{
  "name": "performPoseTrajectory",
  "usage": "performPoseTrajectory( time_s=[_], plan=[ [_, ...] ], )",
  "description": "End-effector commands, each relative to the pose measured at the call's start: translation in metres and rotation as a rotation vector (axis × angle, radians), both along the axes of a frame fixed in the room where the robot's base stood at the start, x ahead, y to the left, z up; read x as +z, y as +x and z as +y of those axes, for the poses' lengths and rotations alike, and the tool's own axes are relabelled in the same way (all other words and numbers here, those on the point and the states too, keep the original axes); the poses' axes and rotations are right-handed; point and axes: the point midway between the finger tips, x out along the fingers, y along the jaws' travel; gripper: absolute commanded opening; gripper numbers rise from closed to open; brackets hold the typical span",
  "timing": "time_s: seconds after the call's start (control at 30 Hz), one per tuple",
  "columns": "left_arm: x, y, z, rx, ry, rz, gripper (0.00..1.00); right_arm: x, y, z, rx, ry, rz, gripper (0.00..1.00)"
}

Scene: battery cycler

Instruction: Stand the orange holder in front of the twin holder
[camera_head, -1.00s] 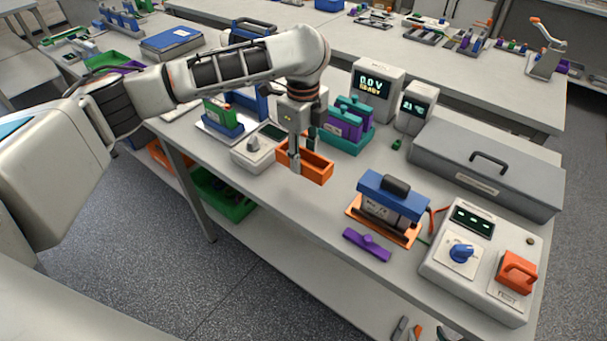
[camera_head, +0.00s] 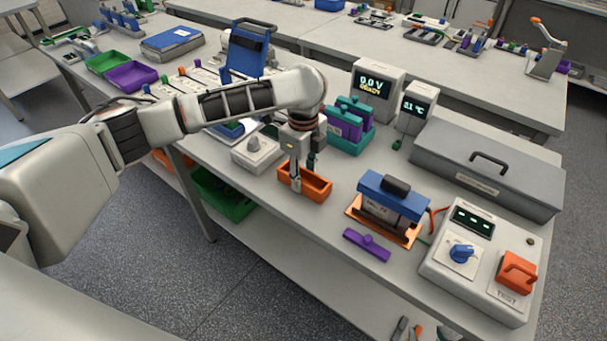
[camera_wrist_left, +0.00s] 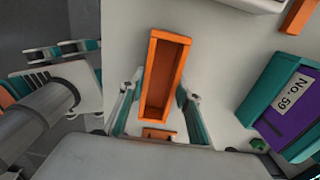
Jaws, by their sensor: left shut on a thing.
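The orange holder (camera_head: 318,190) is an open, empty rectangular box near the front edge of the bench; it also shows in the left wrist view (camera_wrist_left: 153,80). My left gripper (camera_head: 304,174) is shut on it, one finger on each long side. The box is level with its opening up. Whether its base touches the bench I cannot tell. The twin holder (camera_head: 352,146) is teal with purple blocks, behind and right of the orange holder. In the left wrist view the twin holder (camera_wrist_left: 262,95) lies at the right, apart from the box. My right gripper is out of view.
A grey knob box (camera_head: 255,155) stands left of the orange holder. A blue-topped unit on an orange tray (camera_head: 354,207) and a purple bar (camera_head: 367,245) are to the right. Display boxes (camera_head: 372,90) stand behind. Bare bench lies between the holders.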

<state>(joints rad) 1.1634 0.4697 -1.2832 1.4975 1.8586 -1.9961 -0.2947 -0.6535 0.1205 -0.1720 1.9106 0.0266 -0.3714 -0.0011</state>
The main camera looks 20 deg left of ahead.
Motion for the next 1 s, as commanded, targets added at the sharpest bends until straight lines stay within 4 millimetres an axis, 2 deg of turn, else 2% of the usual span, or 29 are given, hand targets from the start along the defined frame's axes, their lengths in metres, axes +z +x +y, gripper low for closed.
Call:
performPoseTrajectory(
  time_s=[0.03, 0.07, 0.1, 0.4, 0.53, 0.67, 1.0],
  plan=[
    [-0.001, 0.000, 0.000, 0.000, 0.000, 0.001, 0.38, 0.000, 0.000, 0.000, 0.000, 0.000, 0.001, 0.40],
    [-0.001, 0.000, 0.000, 0.000, 0.000, 0.001, 0.46, 0.000, 0.000, 0.000, 0.000, 0.000, 0.001, 0.40],
    [-0.001, 0.000, 0.000, 0.000, 0.000, 0.001, 0.49, 0.000, 0.000, 0.000, -0.001, -0.001, 0.001, 0.40],
    [0.000, 0.000, 0.000, 0.000, 0.000, 0.001, 0.49, -0.001, 0.000, -0.001, -0.001, -0.001, 0.002, 0.40],
    [0.007, 0.000, 0.000, -0.001, 0.001, -0.001, 0.49, -0.001, 0.000, -0.001, -0.001, -0.001, 0.002, 0.40],
    [0.026, 0.001, 0.000, -0.001, 0.001, -0.004, 0.49, -0.002, 0.000, -0.001, -0.001, -0.001, 0.002, 0.40],
    [0.095, 0.001, 0.000, -0.001, 0.001, -0.004, 0.49, -0.001, 0.000, 0.001, 0.000, 0.001, 0.001, 0.40]
  ],
)
